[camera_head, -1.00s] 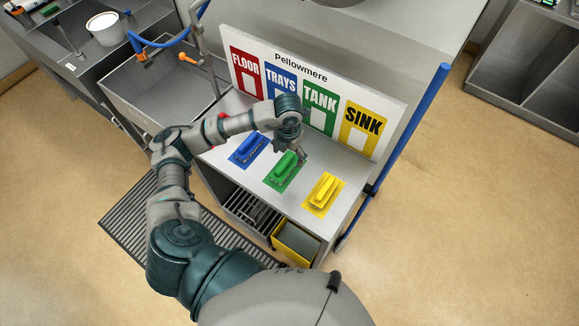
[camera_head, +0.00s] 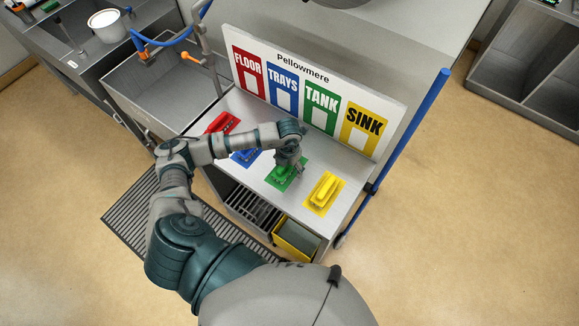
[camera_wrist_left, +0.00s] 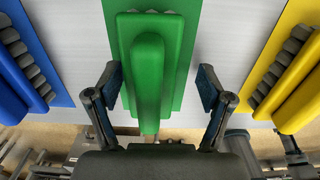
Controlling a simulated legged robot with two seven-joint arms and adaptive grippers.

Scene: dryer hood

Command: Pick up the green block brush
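The green block brush (camera_head: 283,174) lies on a green mat on the steel counter, partly hidden under my left gripper in the head view. The wrist view shows its long green handle (camera_wrist_left: 150,80) running between my fingers. My left gripper (camera_head: 291,165) is open; in the wrist view its two fingers (camera_wrist_left: 158,90) stand one on each side of the handle, with gaps on both sides. My right gripper is in neither view.
A red brush (camera_head: 222,122) and a blue brush (camera_head: 245,157) lie to the left, and a yellow brush (camera_head: 325,191) lies to the right. A lettered board (camera_head: 310,85) stands behind. A blue pole (camera_head: 410,125) leans at the counter's right end.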

